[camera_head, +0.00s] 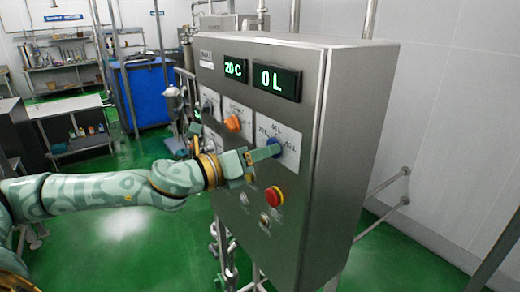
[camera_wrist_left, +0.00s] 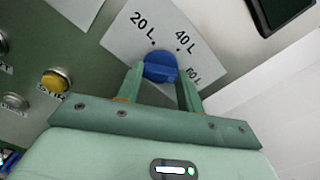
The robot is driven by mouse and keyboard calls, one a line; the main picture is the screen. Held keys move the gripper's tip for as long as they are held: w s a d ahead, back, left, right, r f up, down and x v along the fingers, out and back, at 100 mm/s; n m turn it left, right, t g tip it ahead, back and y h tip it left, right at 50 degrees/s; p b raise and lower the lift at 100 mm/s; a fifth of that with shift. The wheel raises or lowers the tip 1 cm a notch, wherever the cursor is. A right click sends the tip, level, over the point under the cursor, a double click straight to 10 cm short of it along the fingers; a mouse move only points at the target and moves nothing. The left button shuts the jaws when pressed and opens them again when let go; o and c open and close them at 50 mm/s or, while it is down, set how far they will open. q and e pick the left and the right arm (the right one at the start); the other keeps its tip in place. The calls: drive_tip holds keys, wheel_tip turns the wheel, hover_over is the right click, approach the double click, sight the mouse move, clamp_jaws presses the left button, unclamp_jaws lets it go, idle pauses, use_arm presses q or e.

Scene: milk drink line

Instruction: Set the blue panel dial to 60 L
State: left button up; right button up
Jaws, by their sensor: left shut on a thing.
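The blue dial (camera_head: 275,146) sits on a white plate with 20 L, 40 L and 60 L marks on the steel panel's front. The wide display (camera_head: 277,81) above it reads 0 L. My left gripper (camera_head: 267,152) reaches in from the left and is shut on the dial. In the left wrist view the blue dial (camera_wrist_left: 160,67) shows between the two fingers of the gripper (camera_wrist_left: 161,84), with the 20 L, 40 L and 60 L marks beyond it. I cannot tell clearly which mark the dial points at. My right gripper is not in view.
An orange dial (camera_head: 233,124) is left of the blue one, under a display (camera_head: 236,69) reading 20 C. A red button (camera_head: 274,195) on a yellow ring lies below. A blue cabinet (camera_head: 145,93) and benches stand behind on the green floor.

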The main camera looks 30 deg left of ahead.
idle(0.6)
use_arm(q)
drive_tip(key=o, duration=0.8)
drive_tip(key=shift+c, duration=0.2)
drive_tip(key=shift+o, duration=1.2)
drive_tip(key=shift+w, duration=0.2)
drive_tip(key=shift+f, duration=0.1)
drive_tip(key=b+v, duration=1.6)
drive_tip(key=b, duration=0.4)
drive_tip(key=shift+b, duration=0.3)
